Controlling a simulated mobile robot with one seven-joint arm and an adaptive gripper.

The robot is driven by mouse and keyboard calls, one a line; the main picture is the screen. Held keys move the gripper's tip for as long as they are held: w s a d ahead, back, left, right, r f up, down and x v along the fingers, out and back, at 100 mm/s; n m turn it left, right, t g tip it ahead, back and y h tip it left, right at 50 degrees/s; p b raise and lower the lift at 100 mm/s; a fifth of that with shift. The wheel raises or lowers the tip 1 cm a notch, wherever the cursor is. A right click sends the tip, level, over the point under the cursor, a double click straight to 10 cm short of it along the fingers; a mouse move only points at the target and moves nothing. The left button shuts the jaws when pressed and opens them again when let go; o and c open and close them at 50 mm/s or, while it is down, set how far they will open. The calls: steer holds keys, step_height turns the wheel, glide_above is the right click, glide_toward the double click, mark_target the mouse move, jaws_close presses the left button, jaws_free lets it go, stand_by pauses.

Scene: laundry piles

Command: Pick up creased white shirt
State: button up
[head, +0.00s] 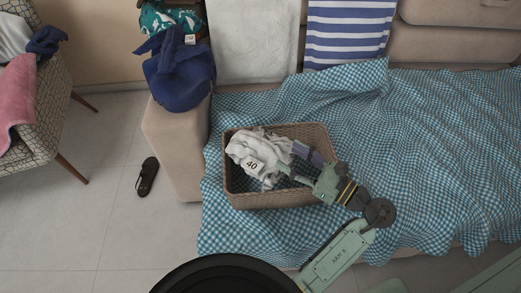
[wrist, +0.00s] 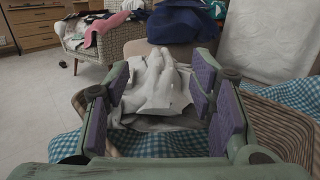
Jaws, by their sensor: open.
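The creased white shirt (head: 250,150) lies crumpled in the left part of a wicker basket (head: 265,199) on the sofa. It has a tag reading 40. My gripper (head: 291,160) reaches into the basket from the right, at the shirt's right side. In the wrist view the shirt (wrist: 158,85) lies ahead between the purple pads of my open gripper (wrist: 160,95). I cannot tell whether the pads touch the cloth. The shirt's lower right part is partly hidden by my gripper in the head view.
A blue checked cover (head: 430,130) lies under the basket. A dark blue cloth (head: 178,75) lies on the sofa arm. A white towel (head: 252,40) and a striped cloth (head: 347,30) hang on the backrest. A dark shoe (head: 147,175) lies on the floor; a patterned armchair (head: 45,110) stands left.

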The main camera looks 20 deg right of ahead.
mark_target(261, 141)
steer(key=w+a, duration=0.1)
steer(key=w, duration=0.1)
steer(key=w+a+f+p, duration=0.1)
steer(key=shift+w+f, duration=0.15)
steer(key=shift+w, duration=0.2)
steer(key=p+x, duration=0.2)
steer(key=x, duration=0.4)
steer(key=shift+w+a+f, duration=0.15)
steer(key=shift+w, duration=0.1)
steer(key=shift+c, duration=0.2)
jaws_close()
